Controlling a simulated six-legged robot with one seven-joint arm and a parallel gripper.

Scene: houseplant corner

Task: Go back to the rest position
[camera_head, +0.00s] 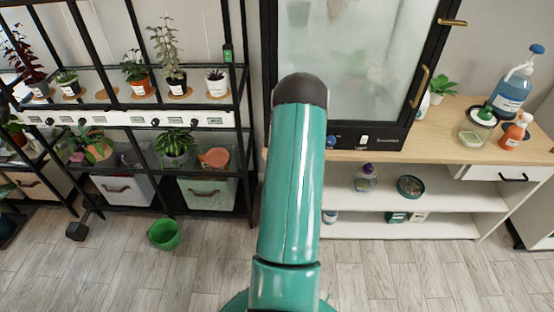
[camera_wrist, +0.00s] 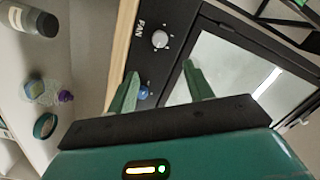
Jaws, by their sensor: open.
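My gripper (camera_wrist: 163,84) shows in the wrist view with its two green fingers apart and nothing between them. Behind the fingers is the black control panel (camera_wrist: 150,60) of the glass-fronted cabinet, with a grey fan knob and a blue knob (camera_wrist: 143,92) close to the left finger in the picture. I cannot tell whether that finger touches the panel. In the head view my teal arm reaches forward toward the cabinet (camera_head: 355,60) and hides my gripper.
A black plant rack (camera_head: 245,110) with pots and bins stands left. A green bucket (camera_head: 164,234) is on the floor. Right of the cabinet, the wooden counter (camera_head: 440,140) carries a blue pump bottle (camera_head: 512,92), an orange spray bottle (camera_head: 515,132) and a jar. The front floor is clear.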

